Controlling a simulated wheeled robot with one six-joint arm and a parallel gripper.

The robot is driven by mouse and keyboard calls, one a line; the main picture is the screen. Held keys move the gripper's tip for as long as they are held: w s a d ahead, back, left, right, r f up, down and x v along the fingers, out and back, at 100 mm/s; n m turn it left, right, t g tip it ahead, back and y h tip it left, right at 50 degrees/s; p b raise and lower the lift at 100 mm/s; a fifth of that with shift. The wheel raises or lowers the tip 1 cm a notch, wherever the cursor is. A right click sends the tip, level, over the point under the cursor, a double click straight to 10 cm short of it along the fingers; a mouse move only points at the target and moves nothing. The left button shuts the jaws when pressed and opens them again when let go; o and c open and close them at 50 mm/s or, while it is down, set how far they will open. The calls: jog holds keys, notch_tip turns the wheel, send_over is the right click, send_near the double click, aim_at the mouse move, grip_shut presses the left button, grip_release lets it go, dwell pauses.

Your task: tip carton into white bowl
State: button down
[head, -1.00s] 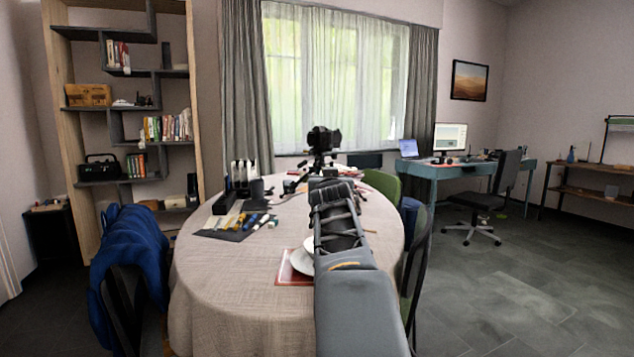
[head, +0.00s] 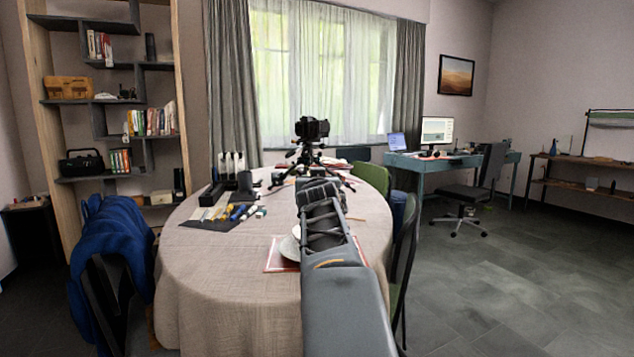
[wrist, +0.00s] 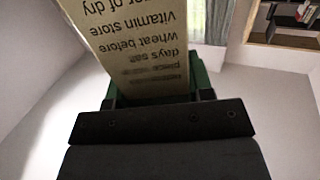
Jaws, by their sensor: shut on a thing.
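My gripper (wrist: 155,92) is shut on the carton (wrist: 130,38), a pale box with dark printed text that appears upside down in the wrist view. The carton runs up out of the top of that view, so its far end is hidden. In the head view my arm covers the gripper and carton. A white round dish (head: 289,248), seemingly the white bowl, sits on a reddish mat on the table, just left of my arm. Its right part is hidden behind my arm, and its inside cannot be seen.
The round table (head: 215,275) has a beige cloth. A camera on a tripod (head: 312,129) stands at the back. Pens and tools lie on a dark mat (head: 215,224) at left. A chair with a blue jacket (head: 115,245) and green chairs (head: 372,178) surround the table.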

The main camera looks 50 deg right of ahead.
jog(key=shift+r+g+y+p, duration=0.3)
jog(key=shift+r+p, duration=0.15)
jog(key=shift+p, duration=1.8)
jog(key=shift+f, duration=0.15)
jog(key=shift+s+a+r+g+y+p, duration=0.15)
jog(key=shift+r+g+y+p, duration=0.2)
jog(key=shift+p, duration=1.25)
jog(key=shift+s+p, duration=0.1)
jog(key=shift+p, duration=0.95)
jog(key=shift+r+g+y+p, duration=0.2)
jog(key=shift+g+y+p, duration=0.05)
jog(key=shift+p, duration=0.75)
jog(key=shift+f+p, duration=0.1)
jog(key=shift+p, duration=0.5)
jog(key=shift+g+y+p, duration=0.3)
jog(key=shift+p, duration=0.5)
jog(key=shift+p, duration=0.65)
